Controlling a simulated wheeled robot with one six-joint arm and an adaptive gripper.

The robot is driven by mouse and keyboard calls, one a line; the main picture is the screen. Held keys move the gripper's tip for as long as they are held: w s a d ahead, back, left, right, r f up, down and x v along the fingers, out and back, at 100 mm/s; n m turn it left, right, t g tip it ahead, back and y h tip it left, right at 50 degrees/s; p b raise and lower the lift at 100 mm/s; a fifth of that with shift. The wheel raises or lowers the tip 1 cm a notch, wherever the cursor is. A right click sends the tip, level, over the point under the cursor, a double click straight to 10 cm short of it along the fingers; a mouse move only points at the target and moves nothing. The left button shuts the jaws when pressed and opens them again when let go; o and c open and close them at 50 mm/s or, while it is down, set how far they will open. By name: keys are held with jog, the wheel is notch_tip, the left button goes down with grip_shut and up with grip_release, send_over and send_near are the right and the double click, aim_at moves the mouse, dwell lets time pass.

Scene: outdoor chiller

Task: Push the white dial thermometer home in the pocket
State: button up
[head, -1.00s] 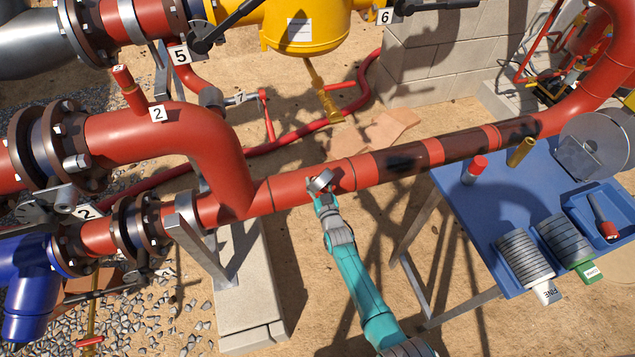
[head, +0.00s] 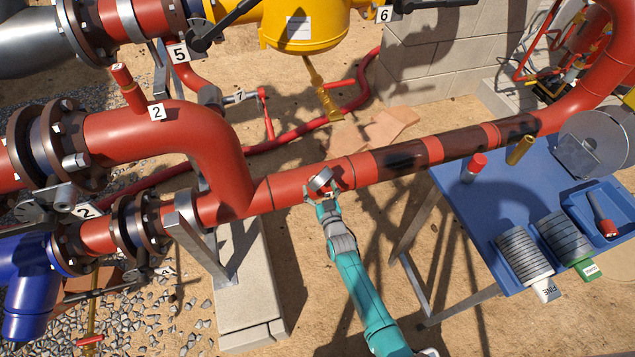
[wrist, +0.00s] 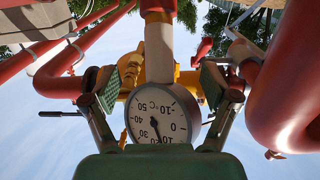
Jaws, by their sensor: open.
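The white dial thermometer (wrist: 160,113) faces the wrist camera, its scale upside down and its black needle clear. In the head view it is a small round dial (head: 320,181) at the red pipe. My gripper (wrist: 160,92) is open, with one finger on each side of the dial; I cannot tell whether either finger touches it. In the head view my gripper (head: 323,195) is at the near side of the pipe. A pale cylinder (wrist: 159,50) rises behind the dial to a red part. How deep the stem sits in the pocket is hidden.
The red pipe (head: 285,189) runs on to the right past dark scorched-looking bands. A blue table (head: 480,215) at right holds a red-capped cylinder (head: 474,168), a brass tube (head: 520,150) and ribbed rolls. Red pipes (wrist: 290,90) flank the gripper in the wrist view.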

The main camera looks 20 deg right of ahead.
jog(key=shift+s+r, duration=0.1)
jog(key=shift+s, duration=1.95)
jog(key=s, duration=1.2)
jog(key=shift+a+r, duration=0.15)
jog(key=shift+r, duration=0.15)
